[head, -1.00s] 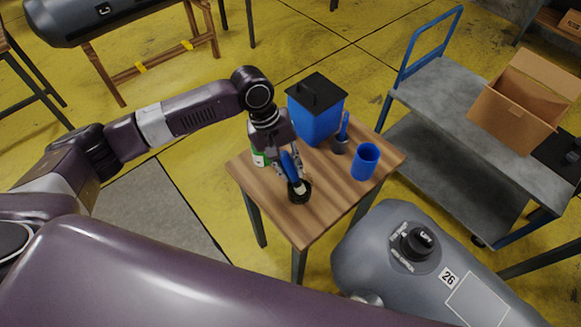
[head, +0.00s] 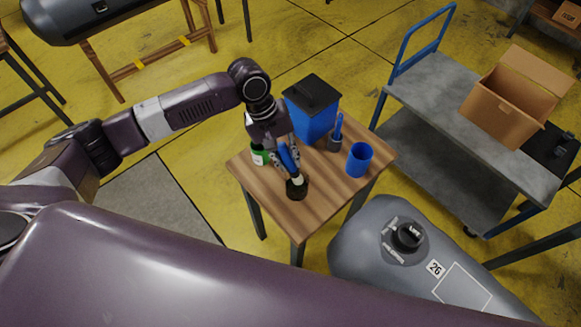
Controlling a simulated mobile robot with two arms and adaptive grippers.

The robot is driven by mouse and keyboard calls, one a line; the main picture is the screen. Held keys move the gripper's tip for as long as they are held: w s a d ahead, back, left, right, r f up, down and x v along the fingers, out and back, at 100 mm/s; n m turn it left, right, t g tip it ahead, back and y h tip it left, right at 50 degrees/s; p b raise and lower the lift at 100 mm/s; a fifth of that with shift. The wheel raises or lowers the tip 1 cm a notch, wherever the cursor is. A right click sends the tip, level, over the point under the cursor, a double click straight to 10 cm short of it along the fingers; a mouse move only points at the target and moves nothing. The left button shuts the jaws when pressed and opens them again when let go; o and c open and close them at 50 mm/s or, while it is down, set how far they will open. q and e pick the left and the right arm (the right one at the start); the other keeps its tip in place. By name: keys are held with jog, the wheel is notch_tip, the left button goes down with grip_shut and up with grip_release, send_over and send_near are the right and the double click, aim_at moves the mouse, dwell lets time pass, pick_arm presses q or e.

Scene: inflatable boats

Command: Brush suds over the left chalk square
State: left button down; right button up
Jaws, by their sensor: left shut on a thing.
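My left gripper (head: 285,157) is shut on a blue-handled brush (head: 289,158) over the small wooden table. The brush's pale lower end is at the mouth of a small black pot (head: 297,191); I cannot tell how deep it reaches. A white chalk square outline (head: 462,288) shows on the grey inflatable tube (head: 365,248) at the lower right, beside a "26" label (head: 435,268). Only this one square is in view, partly cut by my own purple body. My right gripper is not in view.
The wooden table (head: 301,223) also bears a blue bin with a black lid (head: 311,117), a blue cup (head: 359,160), a dark holder with a blue handle (head: 336,139) and a green-and-white container (head: 259,154). A grey cart (head: 426,93) with an open cardboard box (head: 507,113) stands right.

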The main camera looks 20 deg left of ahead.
aim_at(288, 151)
pick_arm(q)
jog(key=shift+r+p, duration=2.05)
jog(key=shift+p, duration=0.05)
jog(key=shift+r, duration=1.1)
jog(key=shift+r, duration=2.05)
jog(key=shift+f, duration=0.1)
